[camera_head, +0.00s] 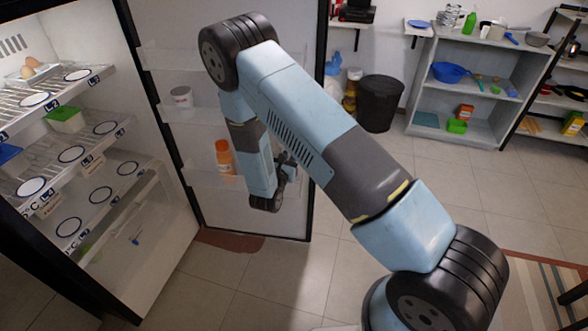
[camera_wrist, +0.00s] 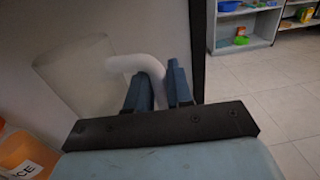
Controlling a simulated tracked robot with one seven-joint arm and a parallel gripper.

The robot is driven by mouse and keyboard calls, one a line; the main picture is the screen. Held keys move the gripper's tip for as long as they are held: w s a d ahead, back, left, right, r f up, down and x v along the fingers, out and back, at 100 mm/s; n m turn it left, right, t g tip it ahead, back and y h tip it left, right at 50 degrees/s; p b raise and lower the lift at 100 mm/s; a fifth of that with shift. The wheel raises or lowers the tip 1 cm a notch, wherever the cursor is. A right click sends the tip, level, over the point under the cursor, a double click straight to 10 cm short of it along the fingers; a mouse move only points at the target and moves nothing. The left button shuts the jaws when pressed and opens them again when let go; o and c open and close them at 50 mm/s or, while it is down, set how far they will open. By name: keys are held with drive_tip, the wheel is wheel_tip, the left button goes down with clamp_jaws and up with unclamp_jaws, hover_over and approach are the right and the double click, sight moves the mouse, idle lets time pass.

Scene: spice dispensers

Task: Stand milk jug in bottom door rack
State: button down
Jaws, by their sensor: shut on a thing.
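The wrist view shows the two blue fingers of my gripper (camera_wrist: 158,78) shut on a bent white handle (camera_wrist: 132,62), which I take to be the milk jug's. The jug's body cannot be made out clearly. In the head view my gripper (camera_head: 286,162) is in front of the open fridge door, by its bottom rack (camera_head: 202,177), and the jug is hidden or too small to tell there. Whether the jug touches the rack cannot be told.
An orange bottle (camera_head: 224,157) stands in the bottom door rack, left of my gripper; it also shows in the wrist view (camera_wrist: 22,152). A white cup (camera_head: 181,96) is in the rack above. Fridge shelves (camera_head: 100,130) lie left. A black bin (camera_head: 380,103) stands beyond the door.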

drive_tip(key=shift+w+d+f, duration=0.1)
drive_tip(key=shift+f, duration=3.15)
drive_tip(key=shift+w+f, duration=0.15)
drive_tip(key=c, duration=1)
unclamp_jaws()
